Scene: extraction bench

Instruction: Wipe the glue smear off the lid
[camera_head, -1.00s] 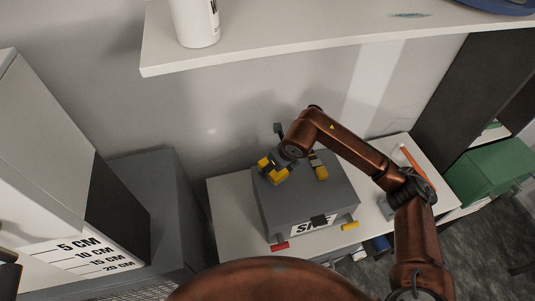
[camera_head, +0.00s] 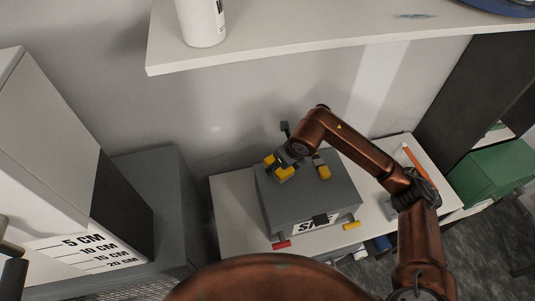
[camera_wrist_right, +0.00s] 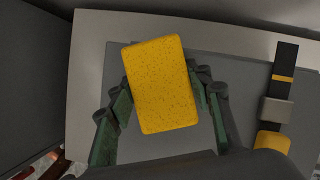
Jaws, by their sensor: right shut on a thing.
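The grey box (camera_head: 300,205) stands on a pale bench, with its flat grey lid (camera_head: 345,180) on top. My right gripper (camera_head: 281,168) is over the back left part of the lid, shut on a yellow sponge (camera_wrist_right: 162,85). In the wrist view its dark green fingers flank the sponge, which is slightly tilted in the picture. The lid (camera_wrist_right: 210,140) shows behind it. I cannot tell if the sponge touches the lid. No glue smear is visible; the sponge and arm hide part of the lid. My left gripper is not in view.
A black strap with yellow parts (camera_wrist_right: 283,85) lies right of the sponge. Red (camera_head: 281,244) and yellow (camera_head: 351,225) tabs are on the box's front. A white shelf (camera_head: 330,45) overhangs behind. A tall cabinet (camera_head: 60,160) stands left, a green box (camera_head: 490,170) right.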

